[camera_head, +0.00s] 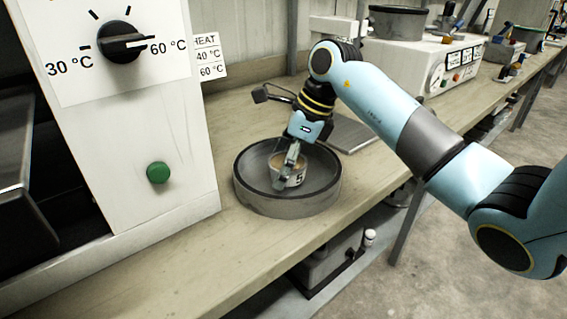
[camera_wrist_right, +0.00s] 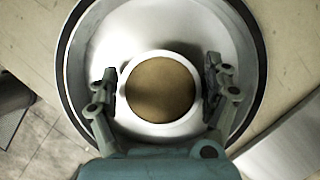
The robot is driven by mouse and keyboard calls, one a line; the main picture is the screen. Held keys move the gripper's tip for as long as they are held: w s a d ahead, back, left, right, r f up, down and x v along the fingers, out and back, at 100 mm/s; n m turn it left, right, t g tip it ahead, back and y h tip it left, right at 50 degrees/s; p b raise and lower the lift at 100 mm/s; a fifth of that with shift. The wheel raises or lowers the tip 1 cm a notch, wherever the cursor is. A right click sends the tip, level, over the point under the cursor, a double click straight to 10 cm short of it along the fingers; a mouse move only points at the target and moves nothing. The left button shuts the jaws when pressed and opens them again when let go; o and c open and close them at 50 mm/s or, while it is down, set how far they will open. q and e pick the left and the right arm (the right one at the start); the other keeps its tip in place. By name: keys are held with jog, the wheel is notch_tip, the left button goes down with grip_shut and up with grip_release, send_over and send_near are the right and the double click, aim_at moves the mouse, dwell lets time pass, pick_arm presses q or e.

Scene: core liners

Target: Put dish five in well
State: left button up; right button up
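Dish five (camera_head: 297,172) is a small white round dish with a dark 5 on its side and a brown filling. It is inside the round grey well (camera_head: 262,203), a wide shallow basin on the bench. My right gripper (camera_head: 287,172) reaches down into the well with its fingers around the dish. The dish's underside is hidden. My left gripper is not in view.
A white cabinet (camera_head: 150,130) with a temperature dial (camera_head: 122,42) and a green button (camera_head: 158,172) stands at left. A flat grey plate (camera_head: 350,133) lies behind the well. A white instrument (camera_head: 450,70) stands farther back. The bench's front edge is close to the well.

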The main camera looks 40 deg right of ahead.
jog(key=shift+o, duration=0.8)
jog(key=shift+r, duration=0.25)
jog(key=v, duration=1.1)
jog(key=shift+s+d+r, duration=0.15)
jog(key=shift+s+r, duration=0.05)
jog(key=shift+r, duration=0.15)
